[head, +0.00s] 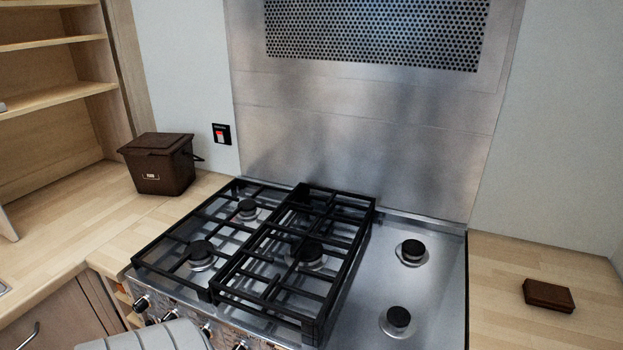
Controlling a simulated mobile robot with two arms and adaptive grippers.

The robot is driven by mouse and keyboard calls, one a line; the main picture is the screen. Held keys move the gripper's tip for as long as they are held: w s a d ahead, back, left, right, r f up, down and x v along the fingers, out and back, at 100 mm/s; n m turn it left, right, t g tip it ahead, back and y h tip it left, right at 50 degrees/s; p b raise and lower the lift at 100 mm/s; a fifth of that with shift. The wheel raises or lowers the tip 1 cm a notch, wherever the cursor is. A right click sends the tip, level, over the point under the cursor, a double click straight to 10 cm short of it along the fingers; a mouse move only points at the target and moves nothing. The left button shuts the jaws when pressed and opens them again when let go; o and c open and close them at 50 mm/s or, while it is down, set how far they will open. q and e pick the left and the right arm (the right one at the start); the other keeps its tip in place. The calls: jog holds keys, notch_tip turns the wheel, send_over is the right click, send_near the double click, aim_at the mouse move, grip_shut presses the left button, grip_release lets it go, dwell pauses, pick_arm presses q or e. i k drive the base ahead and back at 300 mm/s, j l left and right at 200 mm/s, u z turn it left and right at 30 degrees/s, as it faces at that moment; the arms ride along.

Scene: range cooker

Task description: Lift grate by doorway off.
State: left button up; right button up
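Two black grates are on the range cooker (446,272). The left grate (168,238) covers the left burners and looks flat. The middle grate (338,305) is beside it over the middle burner; it looks a little higher, and its left edge seems to overlap the left grate. I cannot tell whether they touch. The two right burners (411,252) and (398,321) are bare, with no grate over them. No doorway shows, so I cannot tell which grate is by it. Neither gripper is in view; only a grey part of my arm shows at the bottom left.
A brown lidded bin (158,170) stands on the left wooden counter (85,225). A small brown block (548,295) lies on the right counter (500,262), which is otherwise clear. A steel splashback (360,150) rises behind the cooker. Control knobs (142,304) line its front.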

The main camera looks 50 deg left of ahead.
aim_at(310, 325)
jog(key=u, duration=1.7)
jog(key=z, duration=0.25)
jog(key=k+j+z, duration=0.1)
jog(key=j+z, duration=0.2)
jog(key=z, duration=0.15)
jog(key=k+j+z, duration=0.15)
jog(key=z, duration=0.3)
jog(key=k+j+z, duration=0.2)
jog(key=z, duration=0.25)
jog(key=j, duration=0.1)
